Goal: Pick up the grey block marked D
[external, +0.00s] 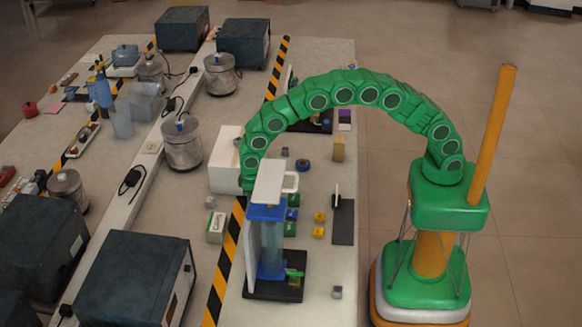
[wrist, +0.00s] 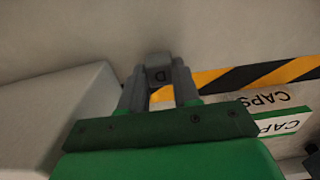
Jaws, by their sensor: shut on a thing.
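The grey block marked D (wrist: 159,75) sits between the two grey fingers of my gripper (wrist: 157,86) in the wrist view. The fingers touch its sides and are shut on it, and the dark letter D faces the wrist camera. In the external view my green arm arches over the bench and comes down beside a white box. My gripper and the block are hidden there, so I cannot tell the block's height above the bench.
A white box (wrist: 60,115) is close on the left in the wrist view. A yellow-black stripe (wrist: 235,80) and cartons lettered CAPS (wrist: 285,124) are on the right. In the external view, a blue-topped apparatus (external: 268,213) stands in front of my arm's end.

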